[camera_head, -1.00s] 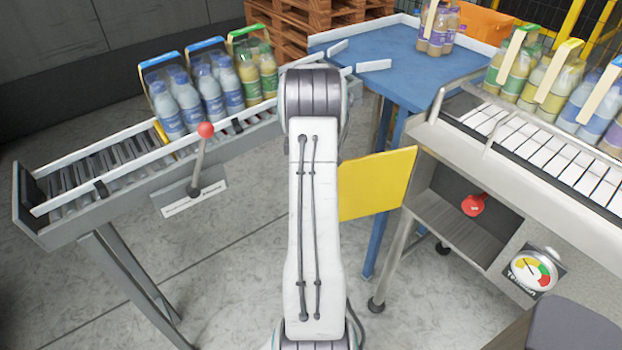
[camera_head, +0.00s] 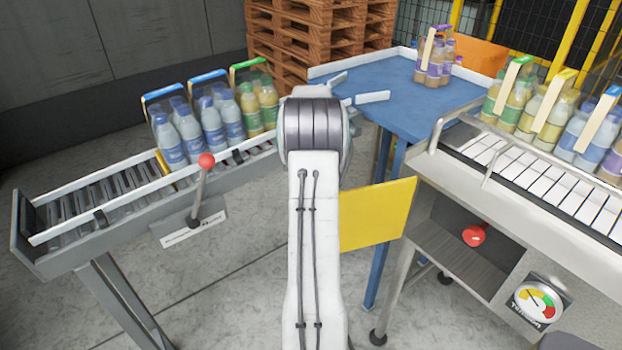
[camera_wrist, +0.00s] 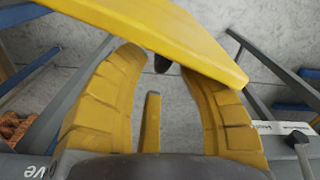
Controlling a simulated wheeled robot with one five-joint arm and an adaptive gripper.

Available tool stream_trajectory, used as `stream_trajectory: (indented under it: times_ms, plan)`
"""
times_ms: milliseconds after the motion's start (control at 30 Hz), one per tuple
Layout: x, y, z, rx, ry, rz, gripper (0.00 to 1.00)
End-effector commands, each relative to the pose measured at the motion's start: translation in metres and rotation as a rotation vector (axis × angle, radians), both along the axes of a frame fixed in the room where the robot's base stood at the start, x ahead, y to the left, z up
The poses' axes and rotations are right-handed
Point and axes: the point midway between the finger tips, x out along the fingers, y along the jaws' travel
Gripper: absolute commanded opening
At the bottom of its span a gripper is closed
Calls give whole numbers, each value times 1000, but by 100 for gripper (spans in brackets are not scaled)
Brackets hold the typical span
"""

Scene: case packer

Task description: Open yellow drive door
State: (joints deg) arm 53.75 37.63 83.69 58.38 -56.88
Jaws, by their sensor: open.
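The yellow drive door (camera_head: 377,215) stands swung out from the left side of the right-hand machine's open compartment (camera_head: 455,245). A red knob (camera_head: 474,236) shows inside that compartment. In the wrist view a yellow panel (camera_wrist: 165,30), seemingly the door, crosses the top at a slant, close by my gripper's fingertips. My gripper (camera_wrist: 160,66) is open, its two yellow fingers apart with no object held between them. A small dark piece shows between the tips; I cannot tell what it is. In the head view my arm hides the gripper.
A roller conveyor (camera_head: 60,235) with bottle packs and a red-knobbed lever (camera_head: 202,190) stands at left. A blue table (camera_head: 400,90) is behind the door. The right machine carries bottle packs (camera_head: 512,95) above a tension gauge (camera_head: 536,301). Grey floor lies between.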

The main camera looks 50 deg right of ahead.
Motion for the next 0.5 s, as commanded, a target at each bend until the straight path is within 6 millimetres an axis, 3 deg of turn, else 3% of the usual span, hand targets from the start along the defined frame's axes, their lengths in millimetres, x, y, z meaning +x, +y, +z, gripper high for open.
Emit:
stream_trajectory:
  times_ms: [200,500]
  plan:
    - [0,0,38,-3,-2,0,37]
    - [0,0,68,-1,0,0,37]
